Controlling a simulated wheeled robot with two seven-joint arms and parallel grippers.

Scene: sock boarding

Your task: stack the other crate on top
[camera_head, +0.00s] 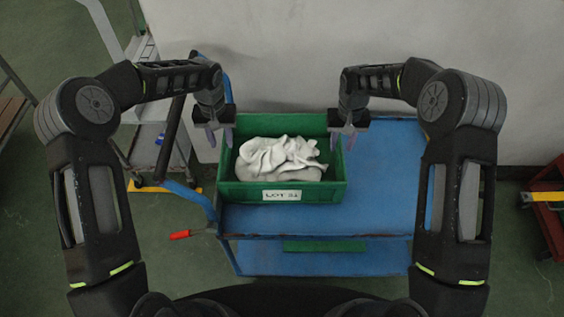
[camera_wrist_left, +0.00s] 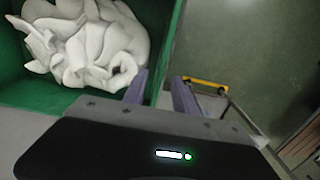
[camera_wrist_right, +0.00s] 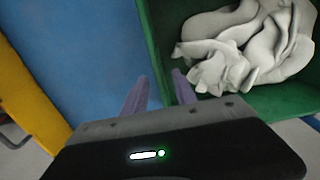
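A green crate (camera_head: 318,192) with a white lot label on its front wall stands on the left part of the blue cart top (camera_head: 385,185). It holds a pile of whitish socks (camera_head: 278,160). My left gripper (camera_head: 219,138) is at the crate's left wall, its fingers apart, one on each side of the wall (camera_wrist_left: 168,50). My right gripper (camera_head: 343,141) is at the right wall in the same way, the wall (camera_wrist_right: 152,50) between its spread fingers. Whether the fingers touch the walls is unclear. A green strip (camera_head: 325,246) shows lower on the cart; most of it is hidden.
The cart top right of the crate is bare. A grey wheeled trolley (camera_head: 150,145) stands left, a red rack (camera_head: 548,205) right. A pale wall (camera_head: 300,50) is behind.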

